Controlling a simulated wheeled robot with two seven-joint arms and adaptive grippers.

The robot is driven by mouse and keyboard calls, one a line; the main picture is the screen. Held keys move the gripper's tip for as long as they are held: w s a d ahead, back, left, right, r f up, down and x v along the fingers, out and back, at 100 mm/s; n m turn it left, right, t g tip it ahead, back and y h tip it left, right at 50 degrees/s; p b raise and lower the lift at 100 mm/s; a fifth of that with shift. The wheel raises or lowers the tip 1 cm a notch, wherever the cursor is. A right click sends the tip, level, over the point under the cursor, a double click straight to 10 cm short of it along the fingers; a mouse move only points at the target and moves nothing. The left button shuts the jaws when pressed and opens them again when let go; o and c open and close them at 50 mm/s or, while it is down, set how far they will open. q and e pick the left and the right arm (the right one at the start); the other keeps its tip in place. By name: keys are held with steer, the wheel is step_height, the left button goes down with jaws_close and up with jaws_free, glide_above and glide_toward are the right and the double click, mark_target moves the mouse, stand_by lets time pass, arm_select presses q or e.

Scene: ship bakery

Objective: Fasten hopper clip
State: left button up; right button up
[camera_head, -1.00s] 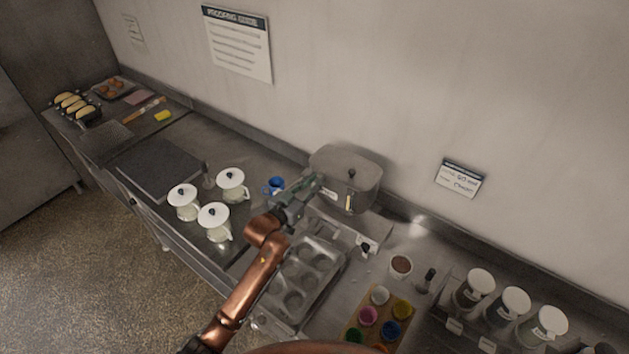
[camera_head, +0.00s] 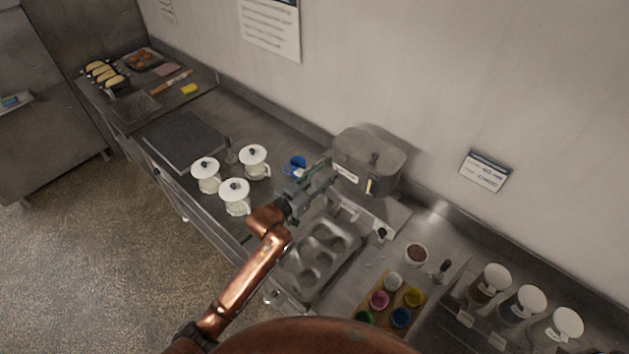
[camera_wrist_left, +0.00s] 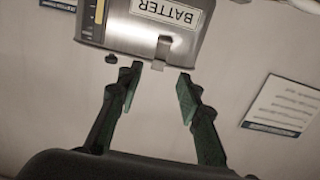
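The grey batter hopper (camera_head: 368,150) stands against the back wall in the head view, with its lid on. In the left wrist view the hopper (camera_wrist_left: 120,28) is upside down, and its BATTER label (camera_wrist_left: 166,12) shows. A small grey tab (camera_wrist_left: 164,48), which looks like the clip, sits at the hopper's edge beside the label. I cannot tell whether it is fastened. My left gripper (camera_head: 328,176) is at the hopper's left front. In the wrist view the left gripper (camera_wrist_left: 157,88) is open and empty, its fingers pointing at the tab, apart from it. My right gripper is not in view.
Several white-lidded jars (camera_head: 235,190) and a blue cup (camera_head: 294,164) stand left of the hopper. A muffin tin (camera_head: 318,258) lies in front. A board of colourful pots (camera_head: 396,300) and lidded canisters (camera_head: 522,304) are at right.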

arm_select(q)
steer(key=v, duration=0.5)
steer(key=shift+s+a, duration=0.2)
steer(key=shift+s, duration=0.1)
